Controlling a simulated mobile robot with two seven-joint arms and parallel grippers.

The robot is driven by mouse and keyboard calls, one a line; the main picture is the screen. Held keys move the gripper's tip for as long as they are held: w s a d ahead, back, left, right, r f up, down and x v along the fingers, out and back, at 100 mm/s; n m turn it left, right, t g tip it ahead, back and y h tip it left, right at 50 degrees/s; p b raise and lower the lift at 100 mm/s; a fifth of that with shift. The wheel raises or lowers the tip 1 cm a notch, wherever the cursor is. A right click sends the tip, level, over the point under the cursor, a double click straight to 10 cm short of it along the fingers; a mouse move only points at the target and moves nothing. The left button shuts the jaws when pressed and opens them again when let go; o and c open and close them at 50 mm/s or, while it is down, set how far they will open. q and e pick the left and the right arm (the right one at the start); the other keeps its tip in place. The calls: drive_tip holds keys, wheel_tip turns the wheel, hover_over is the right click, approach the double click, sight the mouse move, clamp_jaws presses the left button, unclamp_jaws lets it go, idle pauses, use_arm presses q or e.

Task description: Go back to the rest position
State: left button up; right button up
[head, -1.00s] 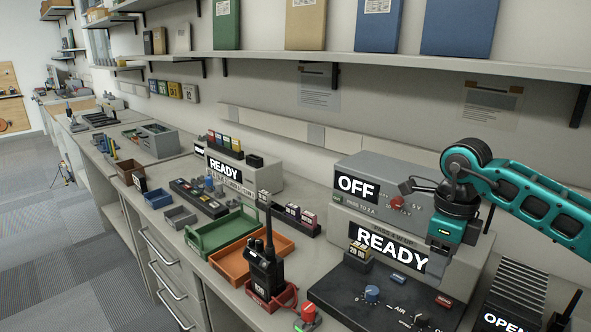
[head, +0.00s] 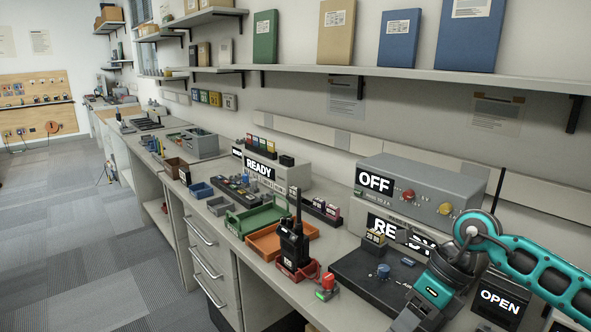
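My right arm comes in from the right, teal and dark grey, and bends down in front of the bench units. I see nothing clearly held. My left gripper is not in view.
Near the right arm are a grey unit marked OFF (head: 420,188) with red and yellow knobs, a dark panel (head: 365,283) and an OPEN sign (head: 500,302). A black radio (head: 292,243) stands upright in a red holder. Floor (head: 90,235) at left is clear.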

drive_tip(key=s+a+r+m+t+y, duration=0.2)
drive_tip(key=a+m+y, duration=0.2)
drive_tip(key=a+y, duration=0.3)
drive_tip(key=s+a+r+m+t+y, duration=0.1)
drive_tip(key=s+a+m+y, duration=0.25)
drive_tip(key=a+y, duration=0.4)
drive_tip(key=w+d+f+m+t+h, duration=0.1)
drive_tip(key=d+f+m+t+h, duration=0.45)
drive_tip(key=m, duration=0.75)
drive_tip(key=w+d+f+m+t+h, duration=0.1)
drive_tip(key=d+f+m+t+h, duration=0.2)
drive_tip(key=f+m+t+h, duration=0.7)
drive_tip(key=s+d+f+m+g+h, duration=0.1)
drive_tip(key=s+d+f+m+g, duration=0.2)
drive_tip(key=s+m, duration=0.3)
drive_tip(key=s+d+f+m+g+h, duration=0.1)
drive_tip(key=s+d+f+m+g, duration=0.2)
drive_tip(key=s+f+m+g, duration=0.1)
drive_tip(key=shift+s+f+m+h, duration=0.3)
drive_tip(key=shift+s+f+m, duration=0.6)
drive_tip(key=shift+m, duration=0.25)
